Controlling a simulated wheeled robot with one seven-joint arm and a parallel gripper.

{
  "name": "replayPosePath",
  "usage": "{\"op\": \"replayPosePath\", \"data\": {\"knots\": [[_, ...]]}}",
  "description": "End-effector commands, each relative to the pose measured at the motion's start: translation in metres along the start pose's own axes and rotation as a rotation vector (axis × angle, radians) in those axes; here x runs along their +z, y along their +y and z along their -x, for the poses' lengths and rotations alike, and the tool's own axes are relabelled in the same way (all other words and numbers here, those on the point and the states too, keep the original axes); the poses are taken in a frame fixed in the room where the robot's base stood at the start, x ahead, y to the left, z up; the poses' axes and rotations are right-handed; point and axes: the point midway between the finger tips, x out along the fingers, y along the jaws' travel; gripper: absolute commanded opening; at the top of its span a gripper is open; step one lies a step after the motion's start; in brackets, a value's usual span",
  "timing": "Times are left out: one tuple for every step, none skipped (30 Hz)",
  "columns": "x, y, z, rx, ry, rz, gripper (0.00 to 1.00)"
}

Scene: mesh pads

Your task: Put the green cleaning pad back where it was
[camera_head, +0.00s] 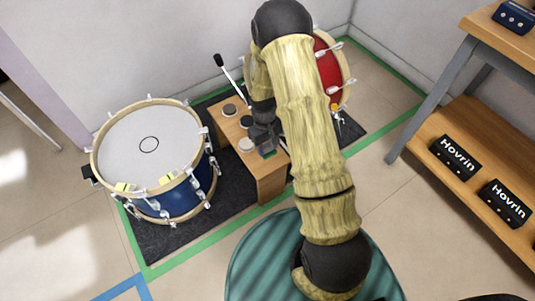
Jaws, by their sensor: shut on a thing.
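A small wooden bench (270,180) stands between two drums, partly behind my arm. My gripper (267,147) is over the front part of its top, pointing down. It is shut on the green cleaning pad (269,154), of which only a small dark green patch shows under the fingers. I cannot tell whether the pad touches the bench top. Three round pads lie on the bench to the left of my gripper: a grey one (229,110), a dark one (246,122) and a pale one (246,145).
A blue drum (180,201) with yellow-green pieces on its rim stands left on a dark mat (163,242). A red drum (328,73) is behind my arm. A black-handled rod (226,71) rises behind the bench. A wooden shelf (475,135) with black boxes stands right.

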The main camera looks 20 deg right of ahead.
Motion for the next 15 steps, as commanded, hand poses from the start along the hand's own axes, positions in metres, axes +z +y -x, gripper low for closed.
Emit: {"op": "replayPosePath", "data": {"knots": [[0.000,0.000,-0.001,0.000,0.000,-0.001,0.24],[0.000,0.000,-0.002,0.000,-0.001,-0.001,0.24],[0.000,0.000,-0.006,0.000,-0.001,-0.001,0.24],[-0.001,0.000,-0.009,-0.001,-0.001,-0.001,0.24],[-0.001,0.000,-0.014,-0.001,-0.002,-0.001,0.24],[-0.002,0.000,-0.021,-0.001,-0.002,-0.001,0.24],[-0.002,0.000,-0.027,-0.001,-0.002,-0.001,0.24],[-0.003,0.000,-0.032,-0.001,-0.002,0.000,0.24],[-0.004,0.000,-0.039,-0.001,-0.002,0.000,0.24],[-0.005,0.000,-0.043,-0.001,-0.002,0.000,0.24],[-0.005,0.000,-0.047,-0.001,-0.002,0.000,0.24],[-0.005,0.000,-0.050,0.000,-0.002,0.000,0.24],[-0.006,0.000,-0.051,0.000,-0.001,0.001,0.24],[-0.006,-0.001,-0.051,0.000,-0.001,0.001,0.24],[-0.006,-0.001,-0.051,0.000,0.000,0.001,0.24]]}}
